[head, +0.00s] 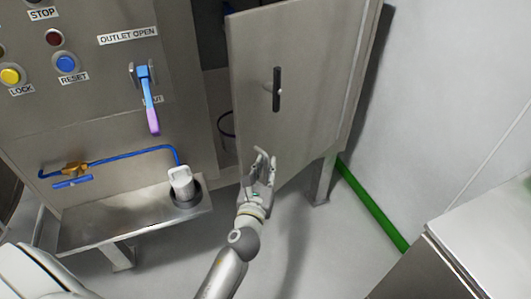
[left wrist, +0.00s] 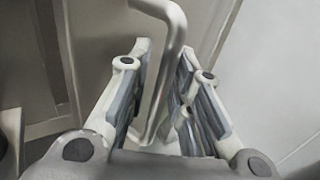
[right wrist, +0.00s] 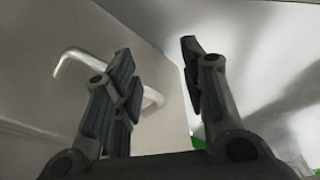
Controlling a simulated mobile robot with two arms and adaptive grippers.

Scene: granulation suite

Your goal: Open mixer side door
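The mixer side door (head: 300,70) is a grey metal panel standing ajar, with a dark gap along its left edge. Its dark upright handle (head: 277,90) sits on the door's front face. My left gripper (head: 262,165) is in front of the door's lower part, below the handle and apart from it in the head view. In the left wrist view a bent metal bar handle (left wrist: 172,50) shows between the spread fingers; contact cannot be told. My right gripper (right wrist: 158,70) is open and empty. A bent bar handle (right wrist: 90,62) shows partly behind its left finger.
The control panel (head: 100,80) left of the door carries buttons and a blue-purple lever (head: 150,100). Below are a blue pipe (head: 130,155) and a metal shelf (head: 110,222). A metal cabinet (head: 465,250) stands at lower right. The floor before the door is clear.

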